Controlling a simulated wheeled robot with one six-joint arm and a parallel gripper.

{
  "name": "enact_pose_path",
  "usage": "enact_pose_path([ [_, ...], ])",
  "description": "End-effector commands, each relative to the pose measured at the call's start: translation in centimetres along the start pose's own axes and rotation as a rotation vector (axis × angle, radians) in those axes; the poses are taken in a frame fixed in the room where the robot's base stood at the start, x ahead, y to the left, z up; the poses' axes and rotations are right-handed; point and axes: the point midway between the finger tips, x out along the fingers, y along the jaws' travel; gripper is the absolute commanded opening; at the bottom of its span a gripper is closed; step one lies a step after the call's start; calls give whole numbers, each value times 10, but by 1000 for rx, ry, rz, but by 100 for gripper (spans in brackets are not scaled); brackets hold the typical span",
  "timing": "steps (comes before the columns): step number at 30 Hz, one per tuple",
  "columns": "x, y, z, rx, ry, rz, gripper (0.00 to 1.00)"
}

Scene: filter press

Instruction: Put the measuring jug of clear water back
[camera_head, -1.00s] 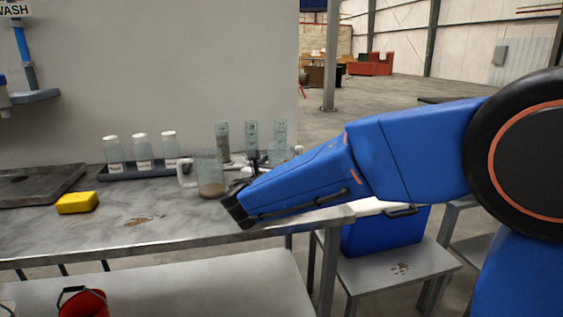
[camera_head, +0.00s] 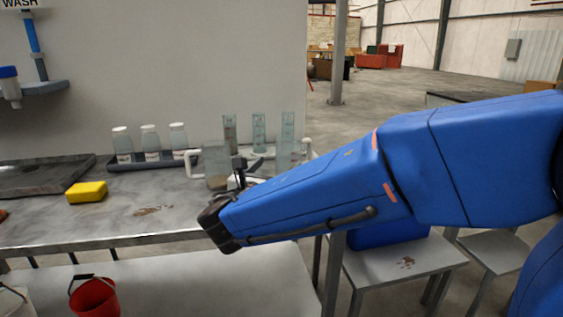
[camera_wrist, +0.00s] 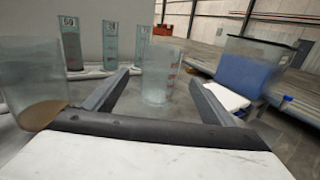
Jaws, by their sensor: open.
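A clear glass measuring jug (camera_wrist: 158,75) stands upright on the bench, framed between the fingers of my open gripper (camera_wrist: 160,78) in the wrist view. The fingers do not visibly touch it. In the head view the clear jug (camera_head: 289,153) is partly hidden behind my arm, with a pale handle at its right. A second jug (camera_head: 216,162) with brown, cloudy contents is to its left; it also shows at the left of the wrist view (camera_wrist: 30,80). In the head view my gripper (camera_head: 247,168) is partly hidden and points toward the jugs.
Several labelled glass cylinders (camera_head: 259,132) stand behind the jugs. White-capped bottles (camera_head: 150,143) sit in a dark rack to the left. A yellow sponge (camera_head: 87,191) lies on the bench (camera_head: 120,222).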

Motion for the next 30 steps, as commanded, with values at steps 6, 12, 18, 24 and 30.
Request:
enact_pose_path([
  [6, -12, 0, 0, 1, 0, 0, 78],
  [12, -13, -1, 0, 1, 0, -1, 78],
  [18, 4, -46, -4, 84, 63, -85, 78],
  [24, 23, -162, -26, 341, 218, -316, 78],
  [30, 11, -269, -56, 655, 343, -570, 78],
])
